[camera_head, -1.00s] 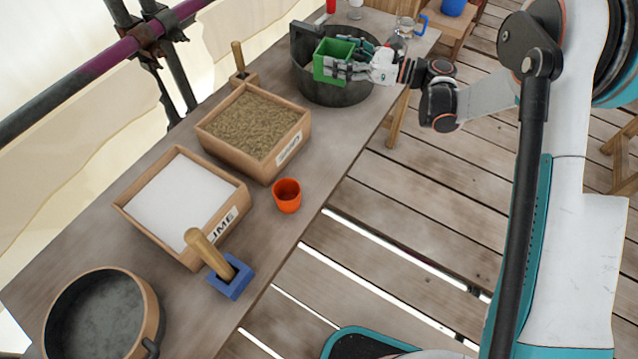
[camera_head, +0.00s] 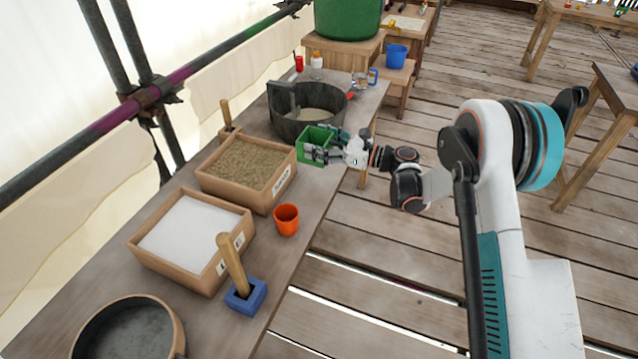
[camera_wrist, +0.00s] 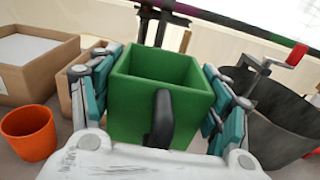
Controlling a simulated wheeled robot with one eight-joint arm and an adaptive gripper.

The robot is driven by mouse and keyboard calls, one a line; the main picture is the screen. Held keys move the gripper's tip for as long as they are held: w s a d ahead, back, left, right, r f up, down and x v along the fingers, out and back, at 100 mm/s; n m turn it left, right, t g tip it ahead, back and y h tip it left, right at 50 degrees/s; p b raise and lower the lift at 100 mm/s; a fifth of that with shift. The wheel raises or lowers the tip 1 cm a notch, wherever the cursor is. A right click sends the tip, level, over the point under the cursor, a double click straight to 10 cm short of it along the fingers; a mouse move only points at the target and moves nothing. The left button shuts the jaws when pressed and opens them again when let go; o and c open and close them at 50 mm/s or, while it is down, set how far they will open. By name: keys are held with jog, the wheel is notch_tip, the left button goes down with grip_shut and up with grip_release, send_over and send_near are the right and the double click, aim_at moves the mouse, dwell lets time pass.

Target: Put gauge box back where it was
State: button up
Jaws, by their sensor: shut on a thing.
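The green gauge box (camera_head: 312,147) is an open-topped, empty-looking box with a dark handle on its near side, clear in the wrist view (camera_wrist: 160,90). My gripper (camera_head: 327,150) is shut on it, with teal fingers on both sides of the box in the wrist view. The box is upright, in front of the dark round tub (camera_head: 305,128) and to the right of the sand tray (camera_head: 290,180). I cannot tell whether its bottom touches the bench.
The bench (camera_head: 318,205) also holds an orange cup (camera_head: 286,219), a lime tray (camera_head: 205,283), a blue block with a wooden handle (camera_head: 244,296) and a round pan (camera_head: 180,335). Bare bench lies right of the sand tray.

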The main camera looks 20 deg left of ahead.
notch_tip(320, 180, down, 13)
jog(key=b, duration=0.4)
jog(key=shift+f, duration=0.15)
jog(key=shift+f, duration=0.15)
jog(key=o, duration=1.1)
jog(key=shift+o, duration=0.2)
